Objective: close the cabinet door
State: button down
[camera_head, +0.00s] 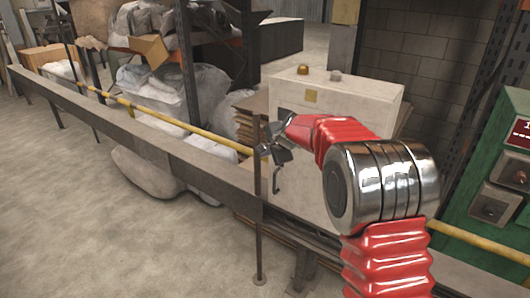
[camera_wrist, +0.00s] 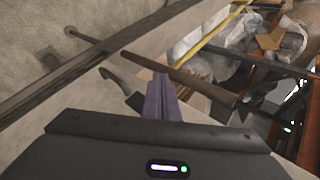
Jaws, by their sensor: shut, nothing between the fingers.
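The cabinet is a pale beige metal box (camera_head: 340,97) in the middle of the head view, with an orange knob and a grey knob on top. A dark hooked handle (camera_head: 277,178) shows just below my gripper. My red arm covers much of the cabinet's front, so I cannot tell how far its door stands open. My gripper (camera_head: 268,151) is shut and empty, in front of the cabinet's left side, near a thin upright post. In the wrist view its closed purple-grey fingers (camera_wrist: 161,98) lie beside a dark curved lever (camera_wrist: 122,90); contact is unclear.
A low grey rail (camera_head: 150,150) and a yellow pipe (camera_head: 180,124) run across the scene. The thin brown post (camera_head: 259,215) stands close to my gripper. Wrapped bags (camera_head: 150,175) lie behind the rail. A green machine (camera_head: 500,190) stands at right. The floor at front left is clear.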

jog(key=s+a+r, duration=0.5)
jog(key=s+r, duration=0.1)
jog(key=s, duration=0.2)
jog(key=shift+s+a+r, duration=0.25)
jog(key=shift+a+r, duration=0.15)
jog(key=s+d+f+n+g+h, duration=0.1)
jog(key=s+d+f+n+g, duration=0.1)
jog(key=s+f+n, duration=0.3)
jog(key=s+d+f+n+g, duration=0.1)
jog(key=s+d+f+n, duration=0.15)
jog(key=s, duration=0.45)
jog(key=s+d+r+n+h, duration=0.1)
jog(key=s+d, duration=0.5)
jog(key=s, duration=0.4)
jog(key=s+d+r+n+h, duration=0.1)
jog(key=s+d, duration=0.4)
jog(key=s, duration=0.6)
jog(key=s+d+r+n+h, duration=0.1)
jog(key=s+d+r+n, duration=0.2)
jog(key=s+d, duration=0.3)
jog(key=shift+s+d+r, duration=0.2)
jog(key=shift+s+d, duration=0.1)
jog(key=shift+s, duration=1.85)
